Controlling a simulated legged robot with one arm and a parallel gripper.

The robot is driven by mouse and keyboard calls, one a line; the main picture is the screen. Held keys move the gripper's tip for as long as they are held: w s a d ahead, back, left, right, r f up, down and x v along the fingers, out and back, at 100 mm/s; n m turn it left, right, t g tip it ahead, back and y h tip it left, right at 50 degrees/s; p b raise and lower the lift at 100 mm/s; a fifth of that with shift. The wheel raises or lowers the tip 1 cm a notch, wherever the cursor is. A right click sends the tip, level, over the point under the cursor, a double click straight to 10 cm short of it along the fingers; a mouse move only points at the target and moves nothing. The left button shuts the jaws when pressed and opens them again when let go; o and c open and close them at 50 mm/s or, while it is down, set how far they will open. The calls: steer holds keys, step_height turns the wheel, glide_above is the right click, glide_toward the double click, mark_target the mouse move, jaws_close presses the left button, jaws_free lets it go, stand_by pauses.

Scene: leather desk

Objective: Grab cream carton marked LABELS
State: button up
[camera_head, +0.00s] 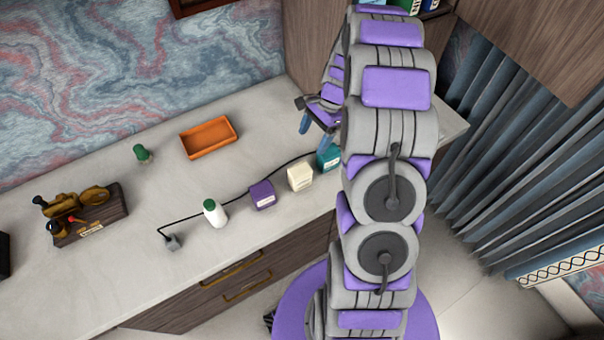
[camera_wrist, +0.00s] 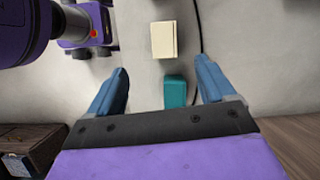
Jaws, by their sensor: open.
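The cream carton (camera_head: 300,177) stands upright on the desk between a purple carton (camera_head: 263,194) and a teal carton (camera_head: 328,159). Its front label is too small to read. In the wrist view the cream carton (camera_wrist: 164,40) lies beyond my fingertips, near the top edge. The teal carton (camera_wrist: 175,90) shows between the fingers, nearer the palm. My gripper (camera_wrist: 161,67) is open, with its two blue fingers apart and nothing held. In the head view my gripper (camera_head: 315,118) is above the desk, partly hidden by my arm.
A black cable (camera_head: 235,200) runs behind the cartons to a plug. A white bottle (camera_head: 214,213) with a green cap stands left of the purple carton. An orange tray (camera_head: 208,138), a green item (camera_head: 141,153) and a wooden organizer (camera_head: 91,218) are farther left. The desk between them is clear.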

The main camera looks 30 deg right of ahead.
steer(key=f+m, duration=0.1)
steer(key=f, duration=0.1)
steer(key=b, duration=0.1)
glide_toward(301, 168)
step_height(301, 168, down, 3)
steer(key=x, duration=0.3)
steer(key=a+b+x, duration=0.1)
steer(key=x, duration=0.2)
steer(key=shift+r, duration=0.1)
step_height(301, 168, down, 5)
steer(key=shift+s+a+r+b, duration=0.15)
steer(key=shift+r+b, duration=0.1)
steer(key=shift+b, duration=0.8)
steer(key=shift+a+f, duration=0.15)
steer(key=shift+a, duration=0.45)
steer(key=shift+c, duration=1.3)
steer(key=shift+d, duration=0.45)
steer(key=c, duration=0.6)
steer(key=shift+a, duration=0.3)
steer(key=shift+c, duration=1.2)
